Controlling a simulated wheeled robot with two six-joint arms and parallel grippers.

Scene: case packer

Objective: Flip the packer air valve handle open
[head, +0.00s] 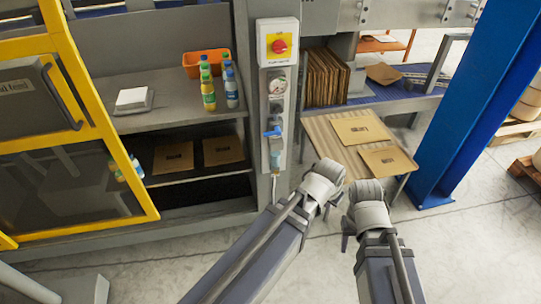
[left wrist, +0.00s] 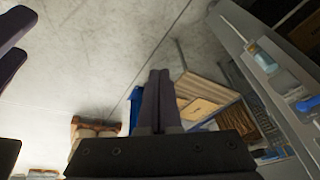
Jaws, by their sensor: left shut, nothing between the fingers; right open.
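The packer air valve handle (head: 272,133) is a small blue lever on the air line of the grey post, below the round gauge and above the clear filter bowl. It also shows in the left wrist view (left wrist: 308,104) at the right edge. My left gripper (head: 325,185) is right of and below the handle, apart from it; its fingers (left wrist: 158,100) are together and empty in the left wrist view. My right gripper (head: 365,200) is beside it, farther right, open; its fingertips are mostly hidden by its own body.
A switch box with a red knob (head: 279,46) tops the post, above the gauge (head: 278,87). Left are shelves with bottles (head: 208,92) and an orange bin (head: 205,63). Right are a slatted table with cardboard (head: 360,130) and a blue column (head: 475,100). The floor in front is clear.

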